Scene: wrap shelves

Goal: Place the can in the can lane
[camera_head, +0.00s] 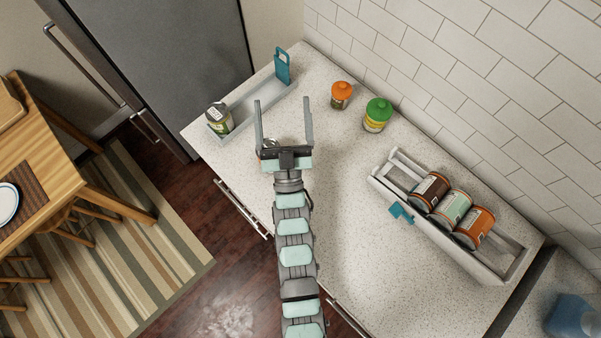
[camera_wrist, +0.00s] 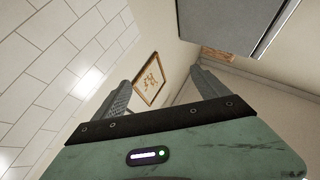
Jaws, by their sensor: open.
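A white can lane (camera_head: 392,177) stands at the right of the counter, with several cans lying in it side by side, among them a brown one (camera_head: 432,191), a mint one (camera_head: 453,207) and an orange one (camera_head: 475,226). A teal tab (camera_head: 401,212) is on its front side. What looks like another can (camera_head: 268,149) is on the counter, mostly hidden beneath my gripper's base. My gripper (camera_head: 283,101) is open, with nothing visible between its two long fingers. In the wrist view the fingers (camera_wrist: 157,85) face the room's wall and no can shows.
An orange-lidded jar (camera_head: 341,95) and a green-lidded jar (camera_head: 377,114) stand near the tiled wall. The counter's middle is clear.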

